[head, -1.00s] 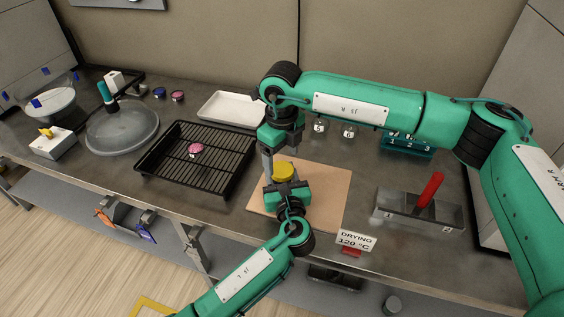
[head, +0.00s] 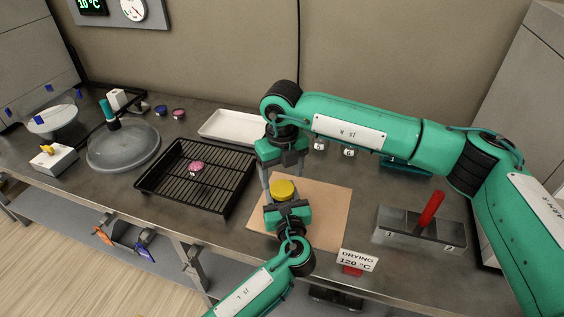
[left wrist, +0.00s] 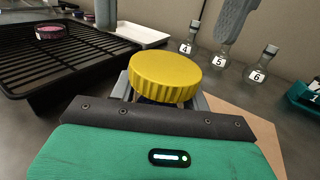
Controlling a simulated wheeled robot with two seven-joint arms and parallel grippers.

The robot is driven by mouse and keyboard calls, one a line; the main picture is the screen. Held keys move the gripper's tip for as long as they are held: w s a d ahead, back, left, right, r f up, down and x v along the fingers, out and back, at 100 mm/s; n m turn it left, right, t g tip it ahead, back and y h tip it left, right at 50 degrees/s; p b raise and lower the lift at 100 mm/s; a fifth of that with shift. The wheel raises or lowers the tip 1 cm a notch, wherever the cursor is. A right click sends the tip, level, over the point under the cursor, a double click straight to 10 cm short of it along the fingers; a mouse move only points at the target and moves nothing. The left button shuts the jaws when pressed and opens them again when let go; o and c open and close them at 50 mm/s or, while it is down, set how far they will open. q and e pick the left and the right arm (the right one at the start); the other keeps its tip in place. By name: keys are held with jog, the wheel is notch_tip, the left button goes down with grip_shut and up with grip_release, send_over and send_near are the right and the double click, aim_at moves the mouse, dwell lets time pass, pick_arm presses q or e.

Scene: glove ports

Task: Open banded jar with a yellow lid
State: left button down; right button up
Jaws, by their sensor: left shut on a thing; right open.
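The jar's ribbed yellow lid (head: 283,188) sits over a tan board; the lid fills the middle of the left wrist view (left wrist: 165,78). The jar body is mostly hidden below the lid and behind my left gripper. My left gripper (head: 283,206) is shut on the jar from the front. My right gripper (head: 282,172) is open and points down just above and behind the lid. I cannot tell whether either finger touches the lid.
The tan board (head: 329,212) lies under the jar. A black wire rack (head: 228,190) with a pink-topped item stands left, a white tray (head: 222,128) behind. A metal holder (head: 395,228) with a red handle and a drying sign (head: 358,260) are right. Numbered flasks (left wrist: 257,66) stand behind.

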aim_at(281, 189)
jog(key=shift+f, duration=1.85)
jog(key=c, duration=1)
jog(key=n, duration=0.6)
jog(key=shift+n, duration=0.4)
jog(key=o, duration=1)
jog(key=shift+o, duration=0.4)
jog(key=shift+s+a, duration=0.1)
jog(key=shift+s, duration=0.05)
